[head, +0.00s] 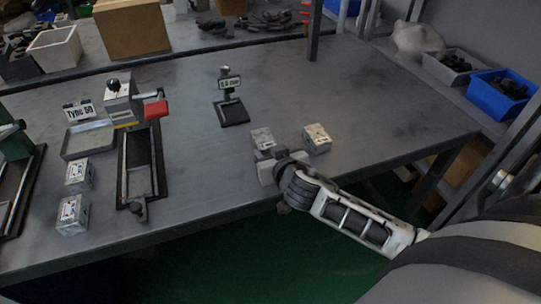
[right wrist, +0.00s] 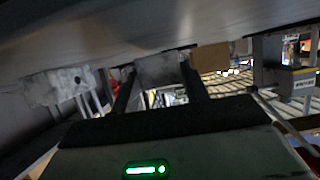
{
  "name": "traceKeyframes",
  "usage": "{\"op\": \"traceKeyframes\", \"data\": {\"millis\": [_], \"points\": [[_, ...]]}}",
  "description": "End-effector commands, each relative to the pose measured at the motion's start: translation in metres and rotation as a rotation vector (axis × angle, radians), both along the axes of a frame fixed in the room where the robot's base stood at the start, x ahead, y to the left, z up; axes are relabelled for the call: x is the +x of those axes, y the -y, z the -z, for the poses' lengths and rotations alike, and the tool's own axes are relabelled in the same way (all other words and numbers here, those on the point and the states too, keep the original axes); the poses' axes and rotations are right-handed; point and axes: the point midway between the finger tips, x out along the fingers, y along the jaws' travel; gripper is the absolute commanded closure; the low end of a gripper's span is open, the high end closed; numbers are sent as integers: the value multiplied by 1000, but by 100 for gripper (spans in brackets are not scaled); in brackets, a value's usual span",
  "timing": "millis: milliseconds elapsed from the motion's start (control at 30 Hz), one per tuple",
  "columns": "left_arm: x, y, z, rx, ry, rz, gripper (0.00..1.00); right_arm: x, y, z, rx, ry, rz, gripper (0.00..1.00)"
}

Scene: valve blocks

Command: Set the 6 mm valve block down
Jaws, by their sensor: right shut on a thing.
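My right gripper (head: 268,157) is shut on a grey metal valve block (head: 262,138) near the front edge of the table. The right wrist view shows this block (right wrist: 160,70) between the two dark fingers. The block is low over the tabletop; I cannot tell whether it touches it. A second, similar block (head: 317,138) stands just to its right, apart from it. It also shows in the right wrist view (right wrist: 60,87). My left gripper is not in view.
Blue bin (head: 490,112) is at the far right.

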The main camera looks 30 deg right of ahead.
Motion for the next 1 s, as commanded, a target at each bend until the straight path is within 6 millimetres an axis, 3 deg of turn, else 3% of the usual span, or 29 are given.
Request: {"op": "traceKeyframes", "data": {"millis": [467, 500, 567, 900, 1000], "points": [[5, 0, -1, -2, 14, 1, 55, 1, -1, 11, 1, 6, 0, 90], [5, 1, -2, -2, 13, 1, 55, 0, 0, 12, 0, 2, 0, 47], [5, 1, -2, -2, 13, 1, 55, 0, 0, 11, 0, 2, 0, 33], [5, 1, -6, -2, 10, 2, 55, 0, 0, 5, -3, 1, 0, 33], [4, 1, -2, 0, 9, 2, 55, -11, -3, 5, 1, 0, 0, 33]]}}
